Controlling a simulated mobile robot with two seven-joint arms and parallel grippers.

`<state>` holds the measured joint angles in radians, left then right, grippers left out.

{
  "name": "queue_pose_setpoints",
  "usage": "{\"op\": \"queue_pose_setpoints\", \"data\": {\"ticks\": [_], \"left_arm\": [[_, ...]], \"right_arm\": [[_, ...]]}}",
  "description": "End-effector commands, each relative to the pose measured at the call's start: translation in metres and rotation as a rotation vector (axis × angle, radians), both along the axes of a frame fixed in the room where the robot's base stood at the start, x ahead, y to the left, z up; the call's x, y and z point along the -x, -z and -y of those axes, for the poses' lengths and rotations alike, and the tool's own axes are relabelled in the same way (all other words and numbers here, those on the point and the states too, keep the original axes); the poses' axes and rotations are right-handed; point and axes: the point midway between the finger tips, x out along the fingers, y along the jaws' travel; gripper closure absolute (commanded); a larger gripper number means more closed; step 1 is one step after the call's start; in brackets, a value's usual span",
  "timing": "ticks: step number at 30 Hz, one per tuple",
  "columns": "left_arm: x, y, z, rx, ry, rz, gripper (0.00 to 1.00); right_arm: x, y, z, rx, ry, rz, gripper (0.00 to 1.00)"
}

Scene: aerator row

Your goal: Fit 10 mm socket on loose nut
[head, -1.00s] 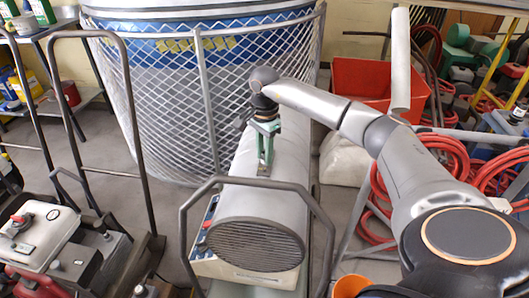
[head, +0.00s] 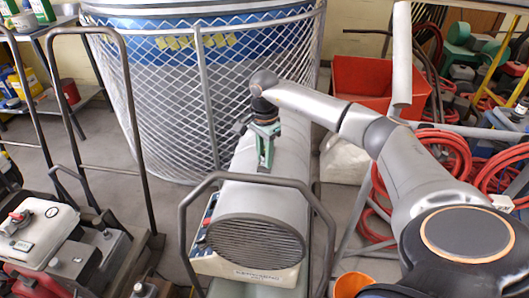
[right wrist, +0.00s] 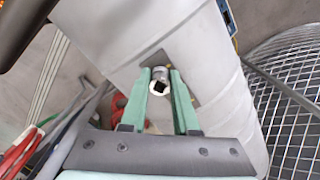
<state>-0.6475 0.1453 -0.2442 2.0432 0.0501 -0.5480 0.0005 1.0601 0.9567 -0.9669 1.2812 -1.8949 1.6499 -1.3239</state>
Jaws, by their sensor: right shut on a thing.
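My right gripper (head: 266,166) points down at the top of a long grey cylindrical machine (head: 285,200), near its middle. In the right wrist view the gripper's green fingers (right wrist: 160,88) are shut on a small silver socket (right wrist: 151,93). The socket's square drive hole faces the camera. Its far end is by a dark grey patch (right wrist: 182,89) on the machine's casing; I cannot tell whether it touches. No nut shows; the socket and fingers hide what lies beneath. In the head view the socket is too small to make out. My left gripper is not in view.
A frame handle (head: 322,212) arches around the machine's grilled front. A large mesh cage (head: 170,110) stands close behind and left. A red bin (head: 375,82) and red hoses (head: 440,150) lie to the right. A wheeled machine (head: 50,235) stands at the left.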

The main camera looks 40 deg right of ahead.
Motion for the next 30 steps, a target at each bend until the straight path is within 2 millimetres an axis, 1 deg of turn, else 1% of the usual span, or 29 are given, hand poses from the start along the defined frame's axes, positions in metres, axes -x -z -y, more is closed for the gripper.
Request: {"op": "queue_pose_setpoints", "data": {"ticks": [11, 12, 21, 27, 30], "left_arm": [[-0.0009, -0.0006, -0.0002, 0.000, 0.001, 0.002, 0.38], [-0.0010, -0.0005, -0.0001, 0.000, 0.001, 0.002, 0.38], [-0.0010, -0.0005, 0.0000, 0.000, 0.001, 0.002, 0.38], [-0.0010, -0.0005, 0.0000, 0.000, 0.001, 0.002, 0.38], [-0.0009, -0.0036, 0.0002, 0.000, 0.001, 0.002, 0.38]], "right_arm": [[0.0000, 0.0028, 0.0003, 0.001, 0.000, 0.000, 1.00], [0.0000, 0.0027, 0.0004, 0.001, 0.001, 0.000, 0.69], [0.0000, 0.0026, 0.0003, 0.000, 0.001, 0.000, 0.36], [0.0001, 0.0028, 0.0003, 0.001, 0.000, 0.000, 0.36], [0.0000, -0.0009, 0.0003, 0.000, 0.000, 0.000, 0.36]]}}
